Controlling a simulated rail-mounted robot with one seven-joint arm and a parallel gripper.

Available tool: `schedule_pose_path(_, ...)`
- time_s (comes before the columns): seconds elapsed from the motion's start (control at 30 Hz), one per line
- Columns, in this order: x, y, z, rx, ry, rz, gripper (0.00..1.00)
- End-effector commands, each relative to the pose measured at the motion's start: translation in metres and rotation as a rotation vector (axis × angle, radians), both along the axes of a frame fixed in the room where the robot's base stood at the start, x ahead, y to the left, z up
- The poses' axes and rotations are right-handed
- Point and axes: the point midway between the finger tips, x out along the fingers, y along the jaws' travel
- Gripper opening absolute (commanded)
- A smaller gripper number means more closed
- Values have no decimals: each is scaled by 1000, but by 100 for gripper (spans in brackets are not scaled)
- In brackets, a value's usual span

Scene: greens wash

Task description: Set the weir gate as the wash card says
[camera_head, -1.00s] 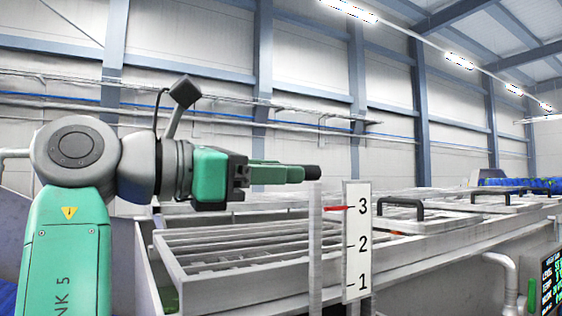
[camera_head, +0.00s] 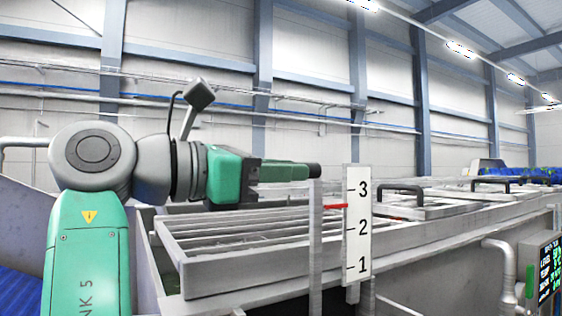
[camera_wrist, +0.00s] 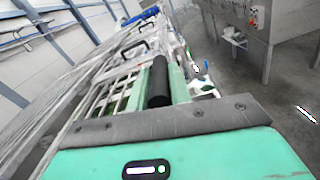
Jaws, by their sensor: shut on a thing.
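The weir gate's scale plate (camera_head: 357,225) is white, upright and marked 1, 2 and 3. Its red pointer (camera_head: 336,206) stands between 2 and 3, a little nearer 3. A grey upright post (camera_head: 315,250) stands just left of the scale. My gripper (camera_head: 300,171) reaches in from the left and is shut on a black round handle (camera_head: 314,171) at the top of this post. The handle also shows in the wrist view as a black cylinder (camera_wrist: 159,82) between the green fingers. I cannot identify the wash card with certainty.
A metal wash trough with slatted grates (camera_head: 240,235) lies behind the gate. Lids with black handles (camera_head: 401,190) run back to the right. A dark display (camera_head: 548,272) with coloured text, too small to read fully, stands at the right edge, beside a bent grey pipe (camera_head: 508,265).

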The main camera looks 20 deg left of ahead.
Motion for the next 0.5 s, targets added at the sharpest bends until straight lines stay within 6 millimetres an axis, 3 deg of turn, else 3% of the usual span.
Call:
schedule_pose_path(0.03,0,0,-17,-2,1,-1,0)
schedule_pose_path(0.13,0,0,-34,-2,1,-1,0)
schedule_pose_path(0.43,0,0,-36,-2,1,1,0)
schedule_pose_path(0.47,0,0,-36,-1,0,1,22)
schedule_pose_path(0.5,0,0,-36,-1,0,1,30)
